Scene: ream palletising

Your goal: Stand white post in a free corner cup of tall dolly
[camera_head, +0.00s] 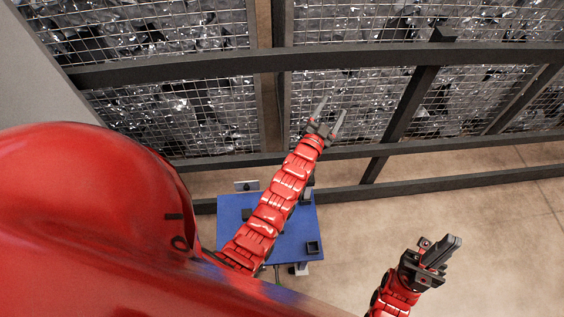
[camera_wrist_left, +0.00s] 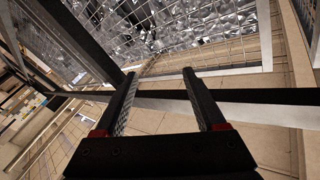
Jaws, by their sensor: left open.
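The tall dolly is a blue platform (camera_head: 285,247) low in the middle of the head view, partly covered by my left arm. A black corner cup (camera_head: 313,248) at its near right looks empty. Another dark cup-like part (camera_head: 247,214) shows at its left, and one more is partly hidden beside my arm. My left gripper (camera_head: 328,118) is beyond the dolly's far edge, open and empty. Its spread fingers also show in the left wrist view (camera_wrist_left: 160,95). My right gripper (camera_head: 446,247) is to the right of the dolly, its fingers together, with nothing visible between them. I see no white post.
Wire-mesh cages (camera_head: 190,115) with dark rails (camera_head: 450,143) and shiny contents stand behind the dolly, close to my left gripper. A small grey plate (camera_head: 246,186) stands at the dolly's far left edge. Bare floor (camera_head: 510,225) lies to the right.

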